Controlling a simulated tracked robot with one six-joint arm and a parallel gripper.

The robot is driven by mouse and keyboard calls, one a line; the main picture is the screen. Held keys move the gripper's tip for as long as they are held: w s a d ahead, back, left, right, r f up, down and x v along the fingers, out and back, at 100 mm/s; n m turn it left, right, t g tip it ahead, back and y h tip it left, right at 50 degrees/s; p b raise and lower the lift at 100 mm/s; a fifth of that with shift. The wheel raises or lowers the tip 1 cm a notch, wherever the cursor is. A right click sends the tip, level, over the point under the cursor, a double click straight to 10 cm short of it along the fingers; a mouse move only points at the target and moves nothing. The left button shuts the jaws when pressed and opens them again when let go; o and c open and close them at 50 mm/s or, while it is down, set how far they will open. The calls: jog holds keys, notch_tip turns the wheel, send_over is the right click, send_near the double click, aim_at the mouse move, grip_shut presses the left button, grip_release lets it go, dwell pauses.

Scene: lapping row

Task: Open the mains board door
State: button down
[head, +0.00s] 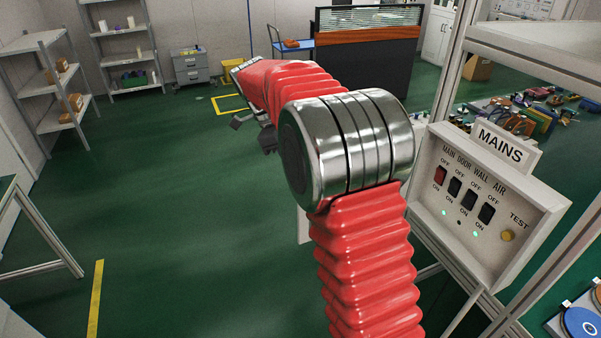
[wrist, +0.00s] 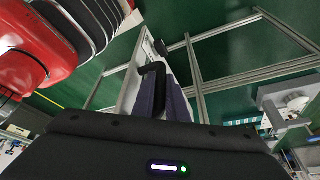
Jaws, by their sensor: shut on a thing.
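In the wrist view my gripper (wrist: 162,98) has its dark purple-grey finger pads close together on a black bent handle (wrist: 154,72). The handle stands beside a pale narrow panel (wrist: 130,84), which looks like the door seen nearly edge on. In the head view the white mains board (head: 490,195) is at the right, with a MAINS sign, black switches, one red switch and a yellow TEST button. My red-sleeved arm covers the middle of that view, and the fingertips and handle cannot be made out there. A pale strip (head: 303,225) shows just left of the arm; most of it is hidden.
A metal frame (head: 447,75) stands around and behind the board. A bench (head: 40,235) is at the left edge. Shelves (head: 127,62), a grey drawer unit (head: 191,66) and a blue trolley (head: 292,47) stand at the back. The green floor at left centre is clear.

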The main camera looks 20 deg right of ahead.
jog(key=shift+w+d, duration=0.1)
dwell(0.3)
jog(key=c, duration=1.8)
grip_release()
jog(key=shift+o, duration=0.2)
jog(key=shift+w, duration=0.1)
jog(key=shift+a+r, duration=0.2)
jog(key=shift+r, duration=0.1)
jog(key=v, duration=1.3)
